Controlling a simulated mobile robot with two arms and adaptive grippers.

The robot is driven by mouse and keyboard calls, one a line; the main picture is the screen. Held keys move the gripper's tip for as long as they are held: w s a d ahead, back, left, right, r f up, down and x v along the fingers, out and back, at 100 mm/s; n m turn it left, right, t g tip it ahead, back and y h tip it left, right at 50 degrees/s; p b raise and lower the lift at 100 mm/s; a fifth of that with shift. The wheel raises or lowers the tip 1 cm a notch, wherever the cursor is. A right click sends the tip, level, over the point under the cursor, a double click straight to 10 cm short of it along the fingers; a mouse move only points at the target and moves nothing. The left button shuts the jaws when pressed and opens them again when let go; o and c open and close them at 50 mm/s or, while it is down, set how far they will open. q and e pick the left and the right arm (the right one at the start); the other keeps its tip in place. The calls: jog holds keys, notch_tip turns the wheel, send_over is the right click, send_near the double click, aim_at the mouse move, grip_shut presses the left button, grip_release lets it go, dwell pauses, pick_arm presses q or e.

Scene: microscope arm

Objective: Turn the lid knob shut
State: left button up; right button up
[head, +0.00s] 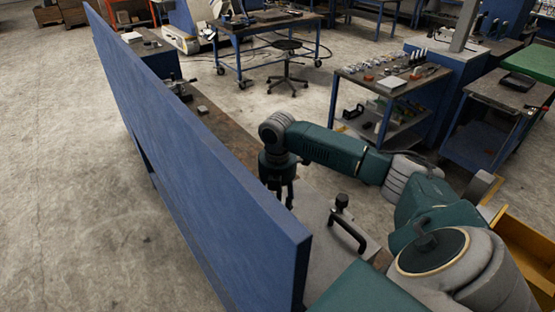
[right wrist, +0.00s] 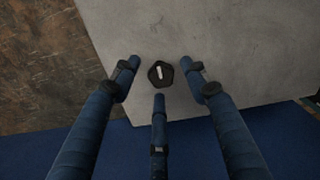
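The lid knob (right wrist: 160,74) is a small black piece with several sides and a white mark on top, seen from above in the right wrist view. It sits on a flat grey surface (right wrist: 215,40). My right gripper (head: 280,197) points down beside the blue panel in the head view. In the right wrist view its three fingers (right wrist: 159,79) are spread around the knob, with visible gaps between them and it. Their height above the knob is hard to tell. In the head view I cannot make out this knob near the fingers. My left gripper is not in view.
A tall blue panel (head: 200,150) stands close to the left of my right gripper. A black bar handle (head: 347,235) with a round-topped post (head: 341,202) rises from the grey surface to the right. Workbenches and a stool (head: 288,70) stand farther back.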

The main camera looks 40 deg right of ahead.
notch_tip(320, 180, up, 12)
dwell(0.6)
dwell(0.5)
